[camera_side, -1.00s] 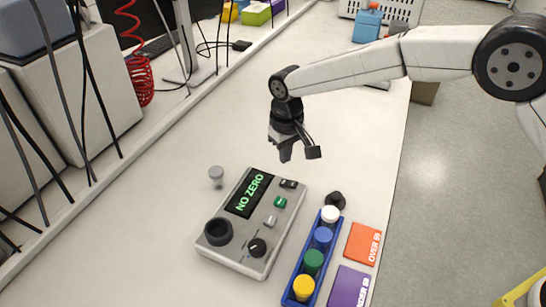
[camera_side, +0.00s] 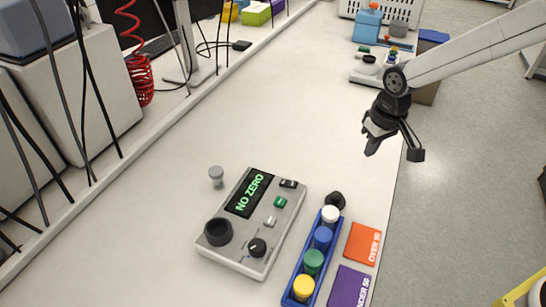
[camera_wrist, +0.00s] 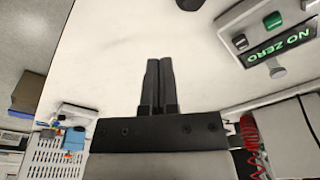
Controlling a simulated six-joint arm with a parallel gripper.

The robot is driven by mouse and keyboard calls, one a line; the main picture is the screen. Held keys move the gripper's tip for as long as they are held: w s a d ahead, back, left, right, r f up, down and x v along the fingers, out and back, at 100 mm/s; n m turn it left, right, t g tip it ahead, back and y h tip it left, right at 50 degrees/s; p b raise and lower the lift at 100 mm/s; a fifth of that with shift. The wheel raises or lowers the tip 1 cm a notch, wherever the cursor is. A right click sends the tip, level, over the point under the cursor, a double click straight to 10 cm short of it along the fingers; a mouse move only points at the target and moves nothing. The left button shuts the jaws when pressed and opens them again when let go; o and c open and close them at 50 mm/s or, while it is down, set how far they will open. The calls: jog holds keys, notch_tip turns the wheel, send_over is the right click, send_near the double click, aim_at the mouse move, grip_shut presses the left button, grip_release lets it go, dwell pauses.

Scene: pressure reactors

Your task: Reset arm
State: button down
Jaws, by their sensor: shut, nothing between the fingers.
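My gripper (camera_side: 371,142) is held above the right edge of the white bench, clear of every object. In the wrist view its two black fingers (camera_wrist: 158,62) lie side by side, shut, with nothing between them. The grey meter (camera_side: 251,222) lies on the bench with its green display reading "NO ZERO". Part of the meter (camera_wrist: 270,38) shows at the upper right of the wrist view.
A blue rack (camera_side: 294,291) holds several capped vials in a row. Beside it lie an orange card (camera_side: 362,243) and a purple card (camera_side: 350,287). A small grey knob-shaped piece (camera_side: 216,175) stands left of the meter. The bench middle is clear.

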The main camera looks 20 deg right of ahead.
jog(key=s+d+m+t, duration=0.1)
jog(key=s+d, duration=0.8)
jog(key=s, duration=0.5)
jog(key=shift+s+d+f, duration=0.15)
jog(key=shift+d+f, duration=0.05)
jog(key=shift+f, duration=0.15)
